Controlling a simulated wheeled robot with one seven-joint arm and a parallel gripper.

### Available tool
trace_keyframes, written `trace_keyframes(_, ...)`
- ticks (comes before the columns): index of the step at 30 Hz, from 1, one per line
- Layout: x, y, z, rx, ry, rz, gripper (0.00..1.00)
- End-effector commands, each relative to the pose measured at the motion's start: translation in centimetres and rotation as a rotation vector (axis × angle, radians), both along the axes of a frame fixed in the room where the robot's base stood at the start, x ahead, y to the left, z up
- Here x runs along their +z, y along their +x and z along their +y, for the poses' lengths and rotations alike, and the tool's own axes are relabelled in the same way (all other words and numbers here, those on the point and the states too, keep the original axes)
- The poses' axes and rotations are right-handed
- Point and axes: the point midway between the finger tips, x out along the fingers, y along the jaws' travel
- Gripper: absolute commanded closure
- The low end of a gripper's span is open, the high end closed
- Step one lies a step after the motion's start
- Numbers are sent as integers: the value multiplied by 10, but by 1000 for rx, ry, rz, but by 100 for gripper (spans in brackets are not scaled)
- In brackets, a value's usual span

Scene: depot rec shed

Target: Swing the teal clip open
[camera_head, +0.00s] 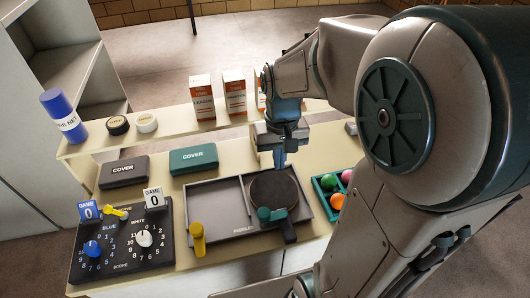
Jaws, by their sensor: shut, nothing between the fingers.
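The teal clip (271,214) is at the front edge of the grey paddle tray (232,229). It lies across the lower part of a dark round paddle (273,189), near where the handle begins. My gripper (280,163) is shut and empty, pointing down above the far edge of the paddle, apart from the clip. A yellow clip (197,238) stands upright at the tray's front left, beside an empty compartment.
A scoreboard (122,252) with blue and white knobs stands at left. Black (123,171) and teal (193,158) cover boxes lie behind. A teal ball tray (318,188) is at right. Cartons (202,98), tins and a blue tube (62,115) line the back shelf.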

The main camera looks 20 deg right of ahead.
Motion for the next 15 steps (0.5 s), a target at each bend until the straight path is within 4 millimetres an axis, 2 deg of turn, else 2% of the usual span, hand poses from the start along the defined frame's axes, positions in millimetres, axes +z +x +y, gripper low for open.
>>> trace_keyframes(3, -18, 22, -2, -12, 2, 86, 100)
trace_keyframes(6, -32, 35, -3, -20, 3, 140, 100)
trace_keyframes(10, -47, 46, -5, -27, 4, 187, 100)
trace_keyframes(15, -55, 52, -5, -31, 3, 211, 100)
